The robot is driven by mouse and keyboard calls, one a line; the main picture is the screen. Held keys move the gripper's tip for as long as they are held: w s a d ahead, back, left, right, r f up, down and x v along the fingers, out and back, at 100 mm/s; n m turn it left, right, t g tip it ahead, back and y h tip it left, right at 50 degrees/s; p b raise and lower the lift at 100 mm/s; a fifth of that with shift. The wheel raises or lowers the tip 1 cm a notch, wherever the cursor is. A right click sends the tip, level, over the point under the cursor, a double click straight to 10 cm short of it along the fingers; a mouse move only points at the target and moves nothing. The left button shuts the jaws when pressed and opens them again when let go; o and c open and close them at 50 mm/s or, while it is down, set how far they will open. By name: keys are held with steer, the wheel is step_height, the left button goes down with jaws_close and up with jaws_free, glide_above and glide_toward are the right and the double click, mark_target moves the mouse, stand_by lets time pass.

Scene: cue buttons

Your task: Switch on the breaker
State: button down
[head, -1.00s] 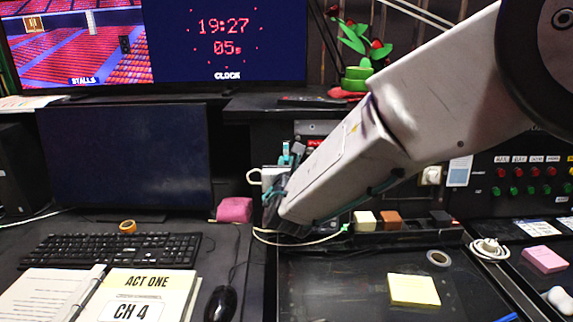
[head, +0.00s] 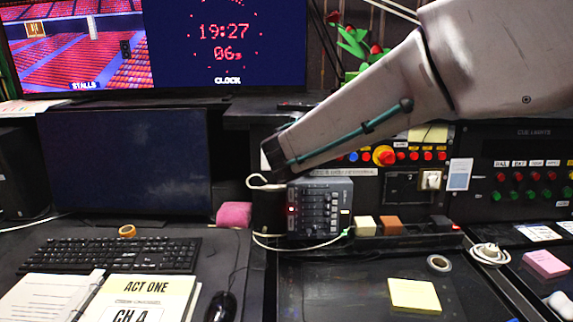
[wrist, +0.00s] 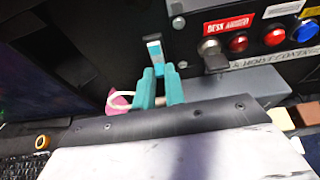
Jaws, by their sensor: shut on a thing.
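In the wrist view the two teal fingers of my gripper (wrist: 158,76) are close together, at the lower end of a small upright lever-like piece (wrist: 154,50) with a pale face. This piece stands against the dark panel; I cannot tell for sure whether it is the breaker's handle or whether it is up or down. In the head view my arm's end hides the fingers and this piece, above and left of a grey control box (head: 320,208) with a lit red lamp.
A "DESK ARMED" label (wrist: 229,24), a key switch (wrist: 210,46) and red and blue buttons are right of the fingers. A monitor (head: 125,160) stands left of the arm.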

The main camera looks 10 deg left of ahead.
steer(key=shift+w+r+g, duration=0.1)
steer(key=shift+r+g, duration=0.1)
steer(key=shift+g, duration=0.4)
steer(key=shift+r+g+h, duration=0.1)
steer(key=shift+g+h, duration=0.2)
steer(key=shift+g, duration=0.1)
steer(key=c, duration=1.5)
jaws_free()
steer(key=shift+o, duration=0.2)
steer(key=v, duration=0.7)
steer(key=shift+s+r, duration=0.2)
steer(key=shift+s, duration=0.1)
steer(key=shift+d, duration=0.15)
